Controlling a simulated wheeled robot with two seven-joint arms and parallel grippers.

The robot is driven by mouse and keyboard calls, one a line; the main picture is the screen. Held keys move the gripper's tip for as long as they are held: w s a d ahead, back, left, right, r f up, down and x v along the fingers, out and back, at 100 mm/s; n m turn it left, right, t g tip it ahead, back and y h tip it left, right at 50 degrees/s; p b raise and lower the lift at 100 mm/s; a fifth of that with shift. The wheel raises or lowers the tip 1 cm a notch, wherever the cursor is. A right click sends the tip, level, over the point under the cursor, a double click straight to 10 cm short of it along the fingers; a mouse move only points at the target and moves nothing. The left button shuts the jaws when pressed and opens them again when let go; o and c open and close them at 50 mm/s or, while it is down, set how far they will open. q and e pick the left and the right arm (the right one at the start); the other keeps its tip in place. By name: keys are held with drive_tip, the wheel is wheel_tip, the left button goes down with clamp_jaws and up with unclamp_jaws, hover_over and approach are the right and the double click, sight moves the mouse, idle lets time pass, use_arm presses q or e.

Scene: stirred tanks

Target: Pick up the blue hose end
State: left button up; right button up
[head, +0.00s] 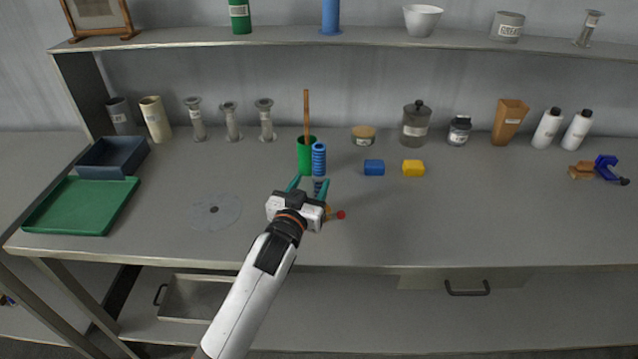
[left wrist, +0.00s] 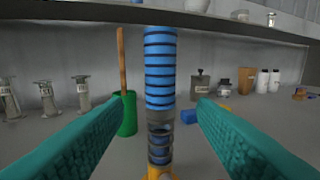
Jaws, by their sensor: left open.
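The blue hose end (head: 319,158) stands upright on the bench, a ribbed blue cylinder with dark rings. In the left wrist view the blue hose end (left wrist: 160,75) rises in the middle, between the two teal fingers and beyond or level with their tips; I cannot tell exactly. Below it is a grey collar and a lower ribbed part with an orange-yellow piece at the bottom. My left gripper (head: 308,185) is open, its fingers on either side of the hose's lower part in the head view. My right gripper is not in view.
A green cup (head: 304,160) with a brown stick stands just left of the hose. A blue block (head: 374,167) and a yellow block (head: 413,168) lie to the right. A green tray (head: 80,207) is at the left. The front right of the bench is clear.

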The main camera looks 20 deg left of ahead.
sight(317, 172)
use_arm(q)
drive_tip(key=w, duration=0.3)
drive_tip(key=shift+w+r+p, duration=0.2)
drive_tip(key=shift+w+p, duration=0.3)
drive_tip(key=shift+w, duration=0.1)
drive_tip(key=w+p, duration=0.1)
drive_tip(key=w, duration=0.2)
drive_tip(key=shift+w+d, duration=0.1)
drive_tip(key=shift+w, duration=0.1)
drive_tip(key=shift+w+f, duration=0.1)
drive_tip(key=shift+w, duration=0.3)
clamp_jaws()
